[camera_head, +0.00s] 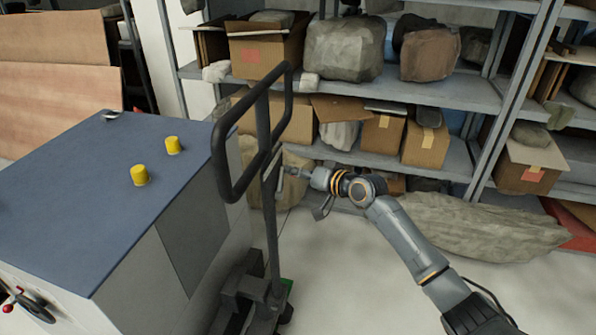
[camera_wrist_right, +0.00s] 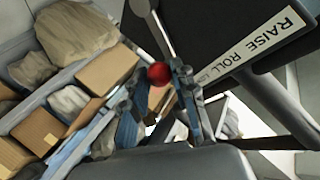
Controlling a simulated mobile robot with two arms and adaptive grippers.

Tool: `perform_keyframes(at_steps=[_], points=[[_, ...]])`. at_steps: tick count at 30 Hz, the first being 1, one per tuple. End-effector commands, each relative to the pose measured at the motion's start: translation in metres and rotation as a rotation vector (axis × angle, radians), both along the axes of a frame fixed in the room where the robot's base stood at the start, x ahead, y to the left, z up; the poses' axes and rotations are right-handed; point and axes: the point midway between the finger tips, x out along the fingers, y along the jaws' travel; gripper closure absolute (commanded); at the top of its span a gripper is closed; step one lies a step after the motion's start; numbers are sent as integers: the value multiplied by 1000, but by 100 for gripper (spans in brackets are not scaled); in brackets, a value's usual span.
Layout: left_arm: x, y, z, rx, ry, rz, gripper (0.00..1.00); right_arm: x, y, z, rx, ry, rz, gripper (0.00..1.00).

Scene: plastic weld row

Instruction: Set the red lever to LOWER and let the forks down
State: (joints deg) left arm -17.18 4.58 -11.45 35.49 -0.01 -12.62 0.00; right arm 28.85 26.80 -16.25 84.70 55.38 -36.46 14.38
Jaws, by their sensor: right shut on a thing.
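The lever's red ball knob (camera_wrist_right: 159,74) shows in the right wrist view, between the two fingers of my right gripper (camera_wrist_right: 160,88), which is shut on it. A grey rod runs up from the knob. A white label plate (camera_wrist_right: 255,47) beside it reads RAISE, ROLL and a partly covered word starting LOW. The knob is nearest the LOW end of the plate. In the head view my right gripper (camera_head: 287,172) is at the mast of the hand truck (camera_head: 270,215), below its dark loop handle (camera_head: 223,150). The forks are not clearly visible. My left gripper is out of view.
A blue-topped cabinet (camera_head: 85,190) with two yellow knobs stands close on the left. Shelves (camera_head: 440,92) with boxes (camera_head: 425,145) and wrapped bundles stand behind. A large grey bundle (camera_head: 485,230) lies on the floor at right. The floor before it is clear.

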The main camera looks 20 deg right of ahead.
Motion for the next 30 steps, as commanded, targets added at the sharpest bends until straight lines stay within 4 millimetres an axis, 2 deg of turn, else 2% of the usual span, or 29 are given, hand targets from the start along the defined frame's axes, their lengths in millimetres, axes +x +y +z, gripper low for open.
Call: perform_keyframes(at_steps=[9,10,12,13,23,26,30], points=[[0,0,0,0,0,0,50,0,-1,1,1,0,-2,100],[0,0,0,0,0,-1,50,0,-1,1,1,0,-2,67],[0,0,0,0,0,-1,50,0,-1,1,1,0,-2,53],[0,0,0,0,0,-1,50,0,-1,1,1,0,-2,50],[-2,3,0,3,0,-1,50,-2,-2,0,0,1,-1,50],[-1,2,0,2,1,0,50,-9,-5,2,0,0,-1,50],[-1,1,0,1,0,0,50,-30,-15,9,-3,0,1,50]])
